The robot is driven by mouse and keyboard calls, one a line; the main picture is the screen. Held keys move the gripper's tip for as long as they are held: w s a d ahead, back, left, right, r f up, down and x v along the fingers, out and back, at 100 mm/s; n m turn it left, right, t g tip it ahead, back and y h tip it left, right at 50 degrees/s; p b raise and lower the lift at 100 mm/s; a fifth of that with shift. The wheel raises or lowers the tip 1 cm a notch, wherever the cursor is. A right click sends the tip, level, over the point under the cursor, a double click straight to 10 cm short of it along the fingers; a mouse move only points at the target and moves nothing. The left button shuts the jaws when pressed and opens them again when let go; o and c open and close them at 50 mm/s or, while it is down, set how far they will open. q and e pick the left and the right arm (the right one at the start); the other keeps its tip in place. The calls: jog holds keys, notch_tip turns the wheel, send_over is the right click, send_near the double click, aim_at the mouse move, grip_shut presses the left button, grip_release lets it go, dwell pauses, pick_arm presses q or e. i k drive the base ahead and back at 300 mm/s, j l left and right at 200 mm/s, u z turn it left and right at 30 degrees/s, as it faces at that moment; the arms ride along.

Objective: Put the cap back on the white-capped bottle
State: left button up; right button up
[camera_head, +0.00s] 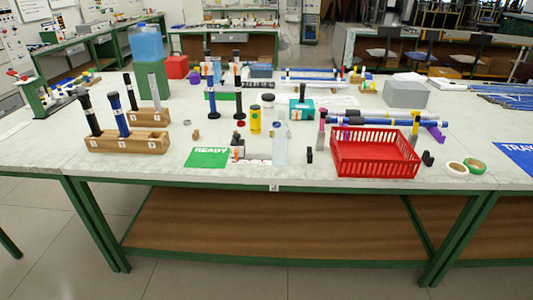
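A small yellow bottle (255,120) with a pale top stands upright near the middle of the table. I cannot tell which of these is the white-capped bottle. A small pale round piece (187,122) lies left of the middle; I cannot tell if it is a cap. Neither of my grippers shows in the head view.
A red basket (374,157) stands at the front right beside tape rolls (474,166). Wooden blocks (126,143) holding upright rods stand at the left. A green READY card (207,158) lies near the front edge of the table (70,150). A grey box (405,95) stands behind.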

aim_at(281, 129)
jog(key=i+l+u, duration=0.15)
jog(key=u, duration=0.2)
jog(key=i+l+u, duration=0.15)
jog(key=l+u, duration=0.15)
jog(key=i+l+u, duration=0.1)
jog(key=l+u, duration=0.25)
jog(key=i+l, duration=0.15)
jog(key=l, duration=0.4)
jog(key=i+l+u, duration=0.15)
jog(key=l, duration=0.45)
jog(key=i+l, duration=0.1)
jog(key=l, duration=0.45)
jog(key=i+l+u, duration=0.1)
jog(key=l, duration=0.5)
